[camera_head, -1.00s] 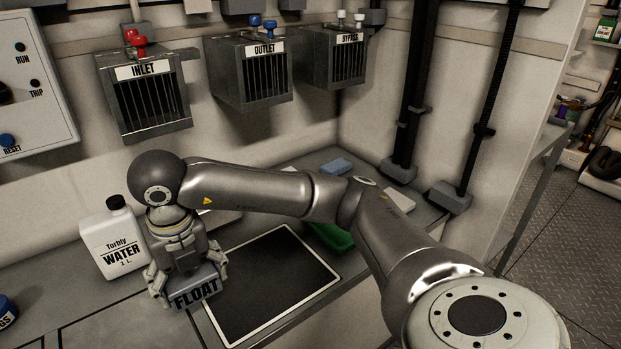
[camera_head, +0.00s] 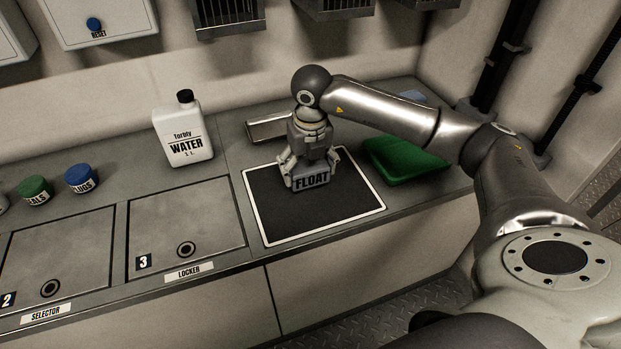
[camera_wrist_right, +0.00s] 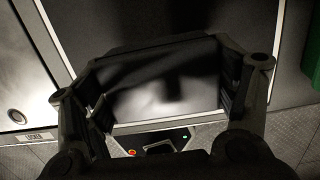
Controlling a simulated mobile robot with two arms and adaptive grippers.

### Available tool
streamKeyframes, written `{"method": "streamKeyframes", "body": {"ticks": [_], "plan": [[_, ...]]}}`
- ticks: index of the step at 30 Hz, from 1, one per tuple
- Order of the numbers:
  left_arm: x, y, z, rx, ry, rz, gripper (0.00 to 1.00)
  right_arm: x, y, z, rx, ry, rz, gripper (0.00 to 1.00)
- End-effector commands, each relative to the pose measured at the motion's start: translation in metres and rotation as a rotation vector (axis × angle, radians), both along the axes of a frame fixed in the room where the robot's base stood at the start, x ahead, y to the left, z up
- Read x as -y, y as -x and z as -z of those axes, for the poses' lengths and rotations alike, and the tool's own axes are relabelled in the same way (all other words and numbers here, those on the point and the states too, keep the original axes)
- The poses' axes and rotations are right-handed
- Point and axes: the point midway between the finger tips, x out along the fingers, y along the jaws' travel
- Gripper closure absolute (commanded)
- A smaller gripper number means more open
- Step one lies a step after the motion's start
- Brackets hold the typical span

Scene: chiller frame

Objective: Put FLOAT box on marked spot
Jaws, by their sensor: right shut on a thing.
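The FLOAT box (camera_head: 312,181) is a small grey box with its name in dark letters on the front. My right gripper (camera_head: 309,168) is shut on it from above, with a finger on each side. The box is over the marked spot, a black mat with a white outline (camera_head: 345,200), near its middle. I cannot tell whether the box touches the mat. In the right wrist view the box's top (camera_wrist_right: 165,92) fills the space between the fingers. My left gripper is not in view.
A white WATER jug (camera_head: 184,135) stands left of the mat, with a metal tray (camera_head: 268,128) behind the mat. Green (camera_head: 36,190) and blue (camera_head: 82,179) jars stand far left. Locker lids (camera_head: 190,225) lie left of the mat.

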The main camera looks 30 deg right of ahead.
Motion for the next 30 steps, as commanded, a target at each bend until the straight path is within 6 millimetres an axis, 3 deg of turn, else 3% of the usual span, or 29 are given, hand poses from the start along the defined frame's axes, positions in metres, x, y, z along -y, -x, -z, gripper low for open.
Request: {"method": "streamKeyframes", "body": {"ticks": [7,13,26,27,30], "plan": [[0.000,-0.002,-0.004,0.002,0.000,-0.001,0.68,0.011,-0.004,0.015,-0.001,0.000,0.002,0.47],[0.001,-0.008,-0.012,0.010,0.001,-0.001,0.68,0.011,-0.005,0.043,-0.001,0.000,-0.001,0.47],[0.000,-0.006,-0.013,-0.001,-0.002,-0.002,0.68,0.010,-0.005,0.047,0.001,-0.001,-0.001,0.47],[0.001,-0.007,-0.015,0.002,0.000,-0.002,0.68,0.010,-0.005,0.047,0.000,-0.001,-0.001,0.17],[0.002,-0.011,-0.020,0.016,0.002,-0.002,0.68,0.010,-0.005,0.047,0.000,-0.001,-0.001,0.05]]}}
